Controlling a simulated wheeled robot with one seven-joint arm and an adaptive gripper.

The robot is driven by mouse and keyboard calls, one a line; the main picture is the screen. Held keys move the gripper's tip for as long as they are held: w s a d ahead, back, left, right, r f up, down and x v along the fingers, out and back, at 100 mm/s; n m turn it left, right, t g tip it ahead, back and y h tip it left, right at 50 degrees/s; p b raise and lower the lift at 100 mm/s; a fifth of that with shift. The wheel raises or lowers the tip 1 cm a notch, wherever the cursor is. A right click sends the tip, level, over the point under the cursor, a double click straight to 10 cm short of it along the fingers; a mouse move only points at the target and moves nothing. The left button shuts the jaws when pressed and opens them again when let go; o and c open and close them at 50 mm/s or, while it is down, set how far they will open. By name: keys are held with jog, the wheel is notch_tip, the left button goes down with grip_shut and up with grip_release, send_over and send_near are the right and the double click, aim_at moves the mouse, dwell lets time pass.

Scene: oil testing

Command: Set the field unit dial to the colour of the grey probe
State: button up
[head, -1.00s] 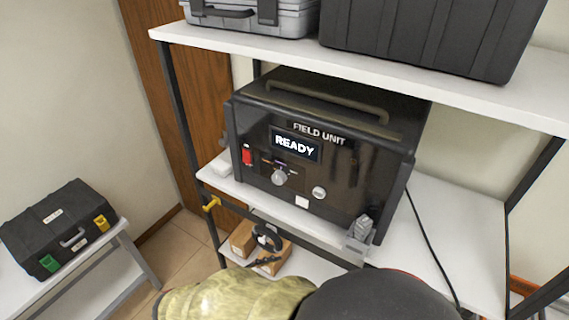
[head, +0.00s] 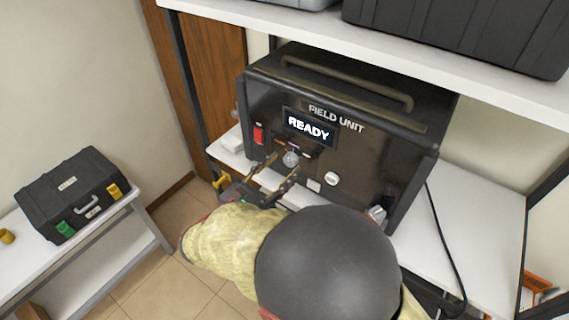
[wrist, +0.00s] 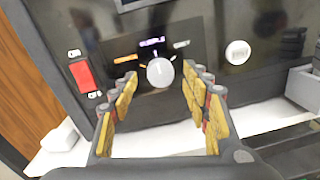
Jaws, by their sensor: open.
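The field unit (head: 350,150) is a black box on the white shelf, with a lit screen (head: 308,126) reading READY. Its dial (head: 291,158) is a pale round knob, also in the wrist view (wrist: 160,73). Around the dial are small labels: orange at left, purple on top, pale greenish at right. I cannot tell where the dial points. My gripper (head: 281,168) is open, its yellow-padded fingers on either side of the dial in the wrist view (wrist: 161,80); contact is not clear. A grey fitting (head: 377,215) sits at the unit's lower right; I cannot tell whether it is the grey probe.
A red switch (wrist: 82,76) is left of the dial and a round white button (wrist: 238,52) is right. A white block (head: 232,140) lies beside the unit. Dark cases (head: 460,35) stand on the upper shelf. A black toolbox (head: 70,195) is on the left bench.

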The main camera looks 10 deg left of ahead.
jog(key=shift+x, duration=0.85)
jog(key=shift+c, duration=1.4)
jog(key=c, duration=0.7)
jog(key=shift+c, duration=0.9)
